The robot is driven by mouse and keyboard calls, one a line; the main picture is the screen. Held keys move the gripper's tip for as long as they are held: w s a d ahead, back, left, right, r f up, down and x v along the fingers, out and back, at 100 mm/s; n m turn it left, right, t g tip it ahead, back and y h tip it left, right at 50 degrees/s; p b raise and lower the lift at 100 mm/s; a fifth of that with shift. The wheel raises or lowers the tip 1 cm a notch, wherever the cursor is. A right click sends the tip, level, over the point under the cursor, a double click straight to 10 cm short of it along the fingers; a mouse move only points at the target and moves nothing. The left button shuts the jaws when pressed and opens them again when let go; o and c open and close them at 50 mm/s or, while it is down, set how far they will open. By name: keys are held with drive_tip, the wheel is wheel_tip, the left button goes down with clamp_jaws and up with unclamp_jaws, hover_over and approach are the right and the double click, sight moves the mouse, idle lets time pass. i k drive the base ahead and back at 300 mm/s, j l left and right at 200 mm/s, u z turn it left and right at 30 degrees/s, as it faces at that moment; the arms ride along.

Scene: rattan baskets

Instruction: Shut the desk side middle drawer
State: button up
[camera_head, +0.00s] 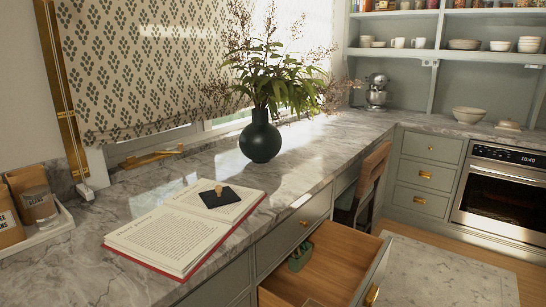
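One wooden drawer (340,255) stands pulled out under the marble counter, at the bottom middle of the head view. It sits below a shut drawer (285,240) with a brass knob. The open drawer's grey-green front (378,268) faces right, with a brass handle (371,295) near the bottom edge. A small green item (300,257) lies inside at the back left. The near part of the drawer is cut off by the picture's lower edge. My gripper is not in view.
A grey marble-topped surface (450,275) stands close to the right of the open drawer front. A wooden chair (370,180) stands beyond the drawer. The counter holds an open book (165,238) and a dark vase (260,137). An oven (500,195) is at the right.

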sight(346, 267)
drive_tip(key=l, duration=0.35)
drive_tip(key=i+l, duration=0.2)
drive_tip(key=l, duration=0.2)
drive_tip(key=i+l, duration=0.2)
drive_tip(key=l, duration=0.2)
